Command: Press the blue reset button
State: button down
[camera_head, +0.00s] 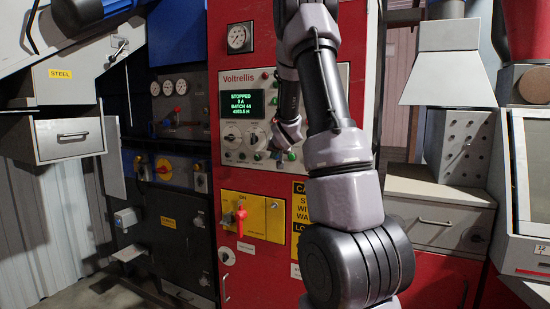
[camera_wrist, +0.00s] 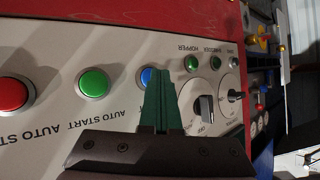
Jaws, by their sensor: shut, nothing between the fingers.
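The blue button (camera_wrist: 146,77) shows in the wrist view on the pale control panel (camera_wrist: 40,150), partly hidden behind my fingertips. My gripper (camera_wrist: 159,73) is shut with its green fingers together and empty. Its tips overlap the right part of the blue button in the picture; I cannot tell whether they touch it. In the head view my gripper (camera_head: 277,152) is at the lower part of the control panel (camera_head: 337,85) on the red cabinet, and I cannot make out the blue button there.
A green button (camera_wrist: 93,82) and a red button (camera_wrist: 13,94) sit left of the blue one in the wrist view. A rotary knob (camera_wrist: 205,107) and small green lamps lie to its right.

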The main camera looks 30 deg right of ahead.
jog(key=shift+s, duration=0.1)
jog(key=shift+s+a, duration=0.45)
jog(key=shift+a, duration=0.2)
jog(key=shift+s+a, duration=0.8)
jog(key=shift+a, duration=0.2)
jog(key=shift+s+a, duration=0.75)
jog(key=shift+a, duration=0.2)
jog(key=s+a+r+g+y, duration=0.1)
jog(key=s+a+r, duration=0.35)
jog(key=s, duration=0.35)
jog(key=s+a+r+g+y, duration=0.1)
jog(key=s+a+r+y, duration=0.1)
jog(key=s+a+r, duration=0.45)
jog(key=s+a+g+y, duration=0.1)
jog(key=s+a, duration=0.2)
jog(key=s, duration=0.7)
jog(key=s+a+n+g+y, duration=0.1)
jog(key=s+a, duration=0.2)
jog(key=s, duration=0.7)
jog(key=shift+s+f+n+g, duration=0.15)
jog(key=shift+s+n+g, duration=0.15)
jog(key=shift+g, duration=0.1)
